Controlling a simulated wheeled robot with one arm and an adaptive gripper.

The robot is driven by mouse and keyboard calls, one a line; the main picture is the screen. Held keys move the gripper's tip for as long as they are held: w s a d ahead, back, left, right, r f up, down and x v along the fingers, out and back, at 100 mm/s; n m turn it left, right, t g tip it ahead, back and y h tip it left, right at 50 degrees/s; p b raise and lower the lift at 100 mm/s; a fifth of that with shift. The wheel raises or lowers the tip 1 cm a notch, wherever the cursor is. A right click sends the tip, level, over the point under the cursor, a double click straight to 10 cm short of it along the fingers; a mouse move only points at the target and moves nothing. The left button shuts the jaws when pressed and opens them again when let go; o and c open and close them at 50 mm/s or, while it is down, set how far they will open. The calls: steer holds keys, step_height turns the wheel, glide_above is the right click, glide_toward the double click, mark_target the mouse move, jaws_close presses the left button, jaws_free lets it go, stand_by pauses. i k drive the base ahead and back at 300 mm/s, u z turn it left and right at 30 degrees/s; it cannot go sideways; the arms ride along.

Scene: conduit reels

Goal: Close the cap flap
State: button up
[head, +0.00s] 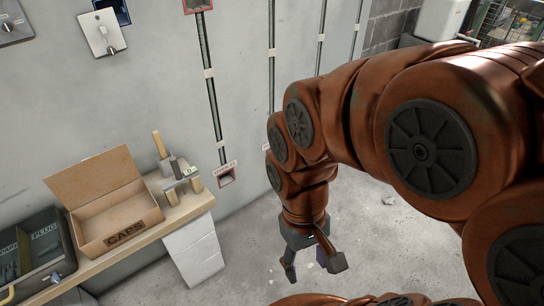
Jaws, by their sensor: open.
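An open cardboard box (125,238) marked "CAPS" sits on the wooden bench at the left. Its flap (95,176) stands raised at the back, leaning toward the wall. The inside of the box shows and looks empty. My gripper (313,270) hangs over the floor, well to the right of the box and the bench. Its fingers are spread apart and nothing is between them. It touches neither the box nor the flap.
A wooden bench (190,208) carries the box, a holder with upright tools (175,168) and a dark bin marked "PLUG" (40,245). A white drawer unit (194,250) stands below. Conduits (210,90) run down the wall. The floor between bench and gripper is clear.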

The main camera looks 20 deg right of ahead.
mark_target(78, 185)
steer(key=u, duration=0.5)
steer(key=k, duration=0.6)
steer(key=u, duration=1.35)
steer(key=i, duration=1.2)
steer(key=z, duration=0.65)
